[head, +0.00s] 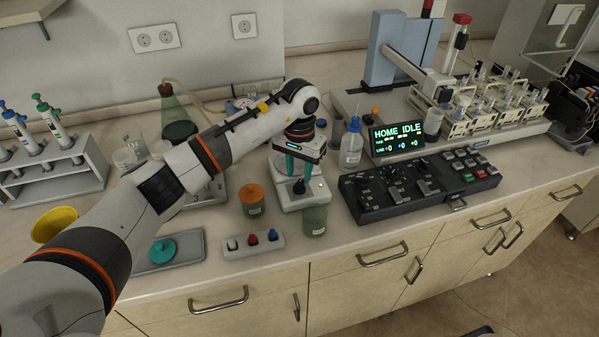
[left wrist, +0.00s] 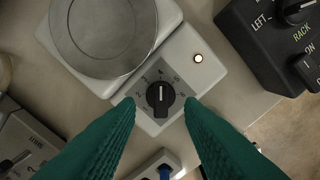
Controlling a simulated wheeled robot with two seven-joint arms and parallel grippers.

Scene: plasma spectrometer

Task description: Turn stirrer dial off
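The stirrer (head: 305,197) is a white unit on the bench with a round grey plate (left wrist: 105,35). Its black dial (left wrist: 160,97) is on the front face, with a printed number scale. The dial's white mark points up in the left wrist view, toward the scale's top. A small lamp (left wrist: 198,58) beside it glows. My left gripper (head: 300,169) is above the stirrer, pointing down. In the left wrist view, its teal fingers (left wrist: 160,107) are apart with the dial between them in the picture. Nothing is held, and no contact shows. My right gripper is not in view.
A black control panel (head: 420,184) stands close to the right. An orange-lidded jar (head: 252,200), a glass beaker (head: 314,221) and a small block with coloured knobs (head: 253,245) are close by. A wash bottle (head: 351,150) stands behind at the right.

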